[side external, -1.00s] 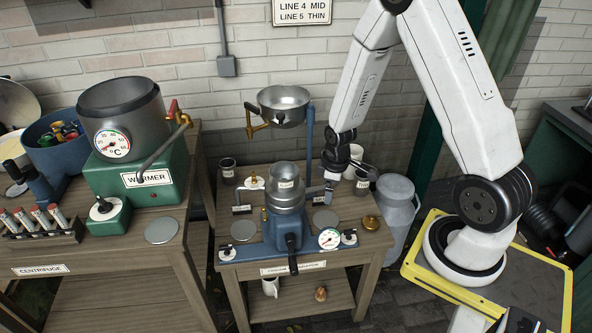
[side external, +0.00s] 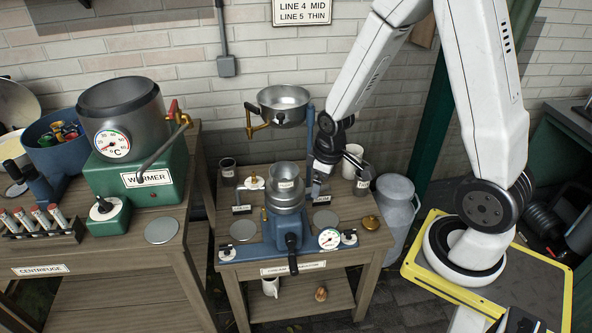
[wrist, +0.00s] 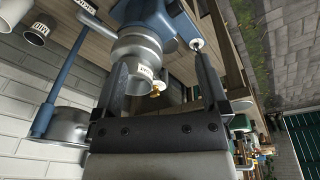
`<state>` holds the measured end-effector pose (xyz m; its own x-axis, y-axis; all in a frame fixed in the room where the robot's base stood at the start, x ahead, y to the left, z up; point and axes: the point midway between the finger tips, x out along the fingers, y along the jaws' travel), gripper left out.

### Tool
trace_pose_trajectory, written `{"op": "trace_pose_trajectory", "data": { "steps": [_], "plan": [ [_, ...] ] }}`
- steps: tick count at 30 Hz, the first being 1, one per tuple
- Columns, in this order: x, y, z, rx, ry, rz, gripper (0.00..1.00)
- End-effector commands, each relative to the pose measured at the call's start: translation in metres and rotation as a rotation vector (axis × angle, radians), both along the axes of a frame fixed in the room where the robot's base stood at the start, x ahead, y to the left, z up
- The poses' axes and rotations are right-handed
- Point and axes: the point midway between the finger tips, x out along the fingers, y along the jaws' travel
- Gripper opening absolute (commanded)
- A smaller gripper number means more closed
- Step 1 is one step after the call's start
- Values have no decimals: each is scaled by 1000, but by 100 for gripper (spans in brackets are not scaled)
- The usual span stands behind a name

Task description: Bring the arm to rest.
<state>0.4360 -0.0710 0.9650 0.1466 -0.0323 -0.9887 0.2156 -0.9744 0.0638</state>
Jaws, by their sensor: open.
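My gripper (wrist: 160,62) is open in the wrist view, with its two dark fingers spread and nothing between them held. The steel bowl of the cream separator (wrist: 137,55) shows beyond the fingers; I cannot tell whether they touch it. In the side view, my white arm reaches down from the top, and its dark wrist hangs behind and right of the separator bowl (side external: 287,185). The fingers are hard to make out there.
A raised steel bowl (side external: 283,105) on a blue post (side external: 310,125) stands close left of my wrist. A white mug (side external: 352,160) and a grey cup (side external: 362,183) are close right. A milk can (side external: 397,215) stands right of the table. The green warmer (side external: 140,178) is left.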

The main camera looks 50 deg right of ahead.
Motion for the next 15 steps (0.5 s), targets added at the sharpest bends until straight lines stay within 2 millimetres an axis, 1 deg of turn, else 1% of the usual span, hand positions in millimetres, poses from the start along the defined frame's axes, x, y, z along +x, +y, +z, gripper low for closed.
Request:
{"op": "trace_pose_trajectory", "data": {
  "steps": [11, 15],
  "plan": [
    [0, 1, 1, 1, -1, -2, 94],
    [-1, 6, 6, 3, -8, -11, 94]
  ]
}}
